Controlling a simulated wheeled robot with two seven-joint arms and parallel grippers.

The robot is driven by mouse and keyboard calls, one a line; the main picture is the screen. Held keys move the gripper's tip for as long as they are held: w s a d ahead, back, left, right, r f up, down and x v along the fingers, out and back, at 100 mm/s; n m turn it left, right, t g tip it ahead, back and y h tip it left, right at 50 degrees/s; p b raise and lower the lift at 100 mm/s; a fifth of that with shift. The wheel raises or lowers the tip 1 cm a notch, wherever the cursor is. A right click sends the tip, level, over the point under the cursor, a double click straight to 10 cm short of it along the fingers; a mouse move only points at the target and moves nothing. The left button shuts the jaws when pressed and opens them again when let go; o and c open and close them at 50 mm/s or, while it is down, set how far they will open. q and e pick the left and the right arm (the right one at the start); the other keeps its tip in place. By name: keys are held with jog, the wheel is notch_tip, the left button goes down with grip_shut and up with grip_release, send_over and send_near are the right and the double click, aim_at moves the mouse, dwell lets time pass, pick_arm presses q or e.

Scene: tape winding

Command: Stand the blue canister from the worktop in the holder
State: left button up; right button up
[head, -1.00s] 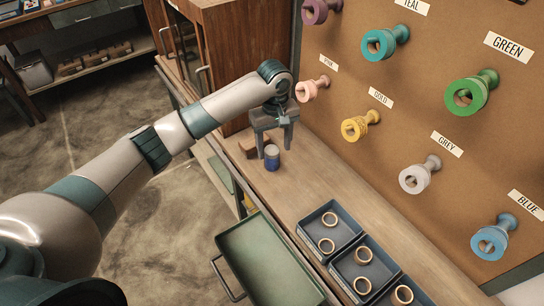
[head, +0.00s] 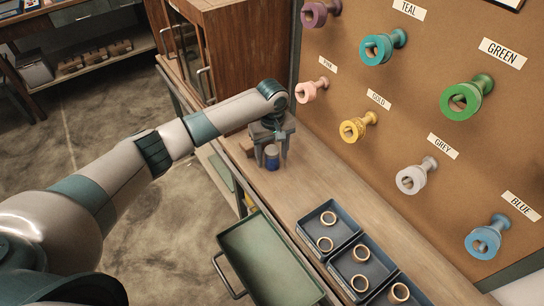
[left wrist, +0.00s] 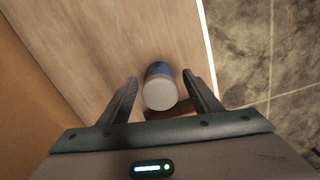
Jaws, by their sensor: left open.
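The blue canister (head: 272,163), with a pale grey lid, stands upright on the wooden worktop (head: 313,180). My left gripper (head: 271,157) is open and pointing down, with its fingers on either side of the canister. In the left wrist view the canister (left wrist: 159,92) is between the two fingers, with a visible gap to the left one; contact on the right is hard to tell. A brown wooden block (head: 247,148) sits close beside it, partly hidden by the gripper; I cannot tell whether it is the holder. My right gripper is not in view.
Dark trays (head: 326,206) with wooden rings stand in a row along the worktop. A green open drawer (head: 262,262) juts out at the front. A pegboard (head: 420,100) with coloured spools rises behind, and a wooden cabinet (head: 240,60) stands at the far end.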

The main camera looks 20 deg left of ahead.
aim_at(272, 150)
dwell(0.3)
pick_arm(q)
jog(key=c, duration=1.2)
jog(key=shift+c, duration=0.4)
jog(key=shift+r, duration=0.1)
jog(key=shift+r+b, duration=0.3)
jog(key=shift+r, duration=0.2)
notch_tip(272, 150, up, 2)
jog(key=shift+r+b, duration=0.15)
jog(key=shift+b, duration=0.35)
jog(key=s+d+r+b, duration=0.2)
jog(key=s+d+r, duration=0.4)
jog(key=d, duration=0.3)
jog(key=shift+s+d+r, duration=0.25)
jog(key=shift+d+r, duration=0.1)
jog(key=shift+r, duration=0.45)
